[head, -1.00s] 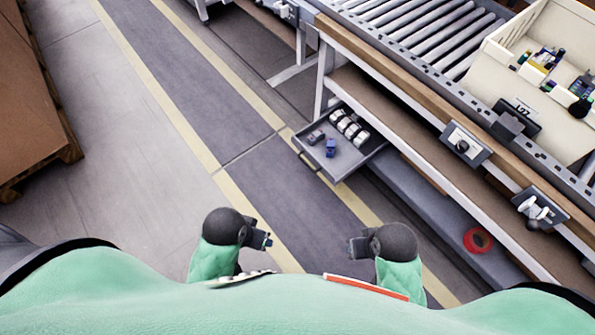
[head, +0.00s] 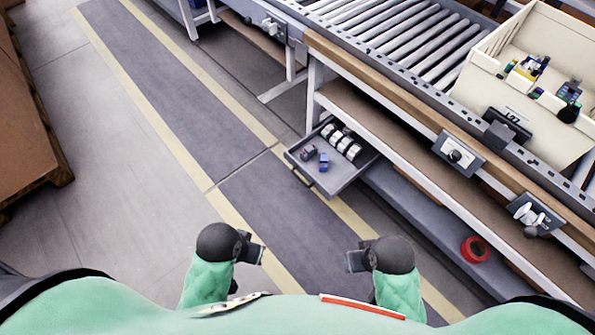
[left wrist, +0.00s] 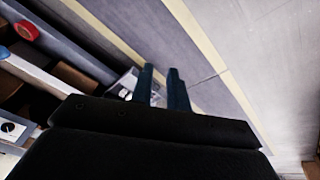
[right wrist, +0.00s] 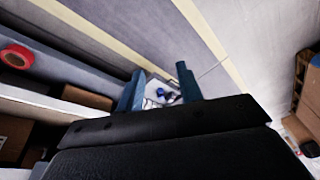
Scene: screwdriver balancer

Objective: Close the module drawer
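The drawer shows between the fingers in the right wrist view (right wrist: 153,101) and is partly hidden behind a finger in the left wrist view (left wrist: 122,84).
The workbench (head: 395,121) with a roller conveyor runs along the right. A beige bin (head: 470,95) stands on it. A red tape roll (head: 475,249) lies on the lower shelf. A brown stack (head: 25,120) stands at the far left. The floor around the grippers is clear.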

